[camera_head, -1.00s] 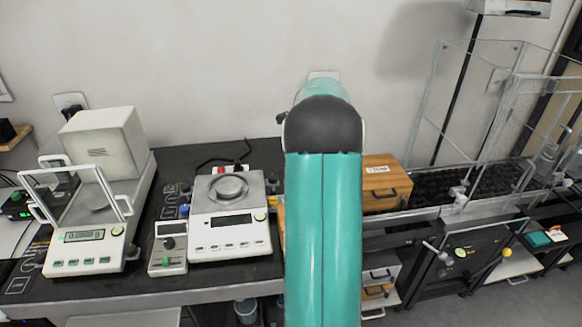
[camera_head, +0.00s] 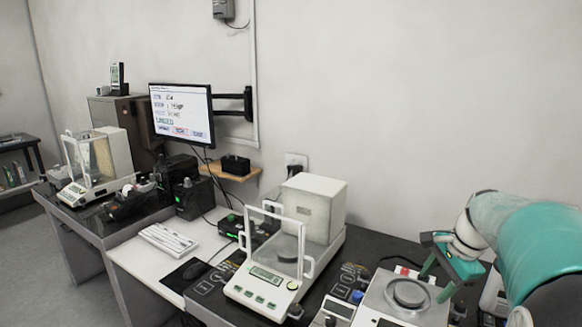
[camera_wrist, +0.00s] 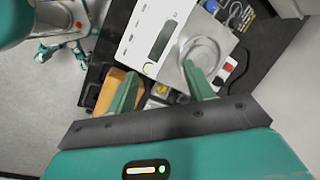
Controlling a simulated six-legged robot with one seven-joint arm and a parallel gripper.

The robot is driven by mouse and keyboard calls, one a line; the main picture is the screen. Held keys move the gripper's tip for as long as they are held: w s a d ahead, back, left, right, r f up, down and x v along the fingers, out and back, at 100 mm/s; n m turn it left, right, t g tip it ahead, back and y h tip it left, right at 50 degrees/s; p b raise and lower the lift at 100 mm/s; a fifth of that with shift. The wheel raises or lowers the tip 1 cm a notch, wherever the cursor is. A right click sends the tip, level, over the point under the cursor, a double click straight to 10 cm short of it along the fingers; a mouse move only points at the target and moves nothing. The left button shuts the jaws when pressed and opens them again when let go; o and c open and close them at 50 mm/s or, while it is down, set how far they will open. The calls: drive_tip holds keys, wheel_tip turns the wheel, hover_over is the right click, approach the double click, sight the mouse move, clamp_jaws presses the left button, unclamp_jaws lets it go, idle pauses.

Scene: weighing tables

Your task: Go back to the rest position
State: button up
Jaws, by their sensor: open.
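My gripper (camera_head: 434,282) is at the right of the head view, on my teal arm, above or beside the open-pan balance (camera_head: 372,300). In the wrist view my gripper (camera_wrist: 162,92) shows its two green fingers apart, with nothing held between them. The open-pan balance (camera_wrist: 150,42) lies beyond the fingers there, its round metal pan (camera_wrist: 203,52) behind the right finger. I cannot tell the exact height of the fingers above it.
A balance with a glass-type door frame (camera_head: 262,283) stands left of the open-pan balance. A monitor (camera_head: 182,115), keyboard (camera_head: 168,239) and another enclosed balance (camera_head: 98,165) are further left. A wooden box (camera_wrist: 117,88) is near the left finger. Grey floor (camera_head: 55,265) is free at the left.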

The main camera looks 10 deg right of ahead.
drive_tip(key=s+a+r+n+h, duration=0.1)
drive_tip(key=s+a+r+n, duration=0.2)
drive_tip(key=a, duration=0.4)
drive_tip(key=s+a+n, duration=0.3)
drive_tip(key=a+n, duration=0.2)
drive_tip(key=a, duration=0.2)
drive_tip(key=s+a+f+n+t+h, duration=0.1)
drive_tip(key=s+a+f+n+t, duration=0.1)
drive_tip(key=s+a+n, duration=0.7)
drive_tip(key=shift+s+a+t, duration=0.4)
drive_tip(key=shift+s+a, duration=0.1)
drive_tip(key=shift+a, duration=0.1)
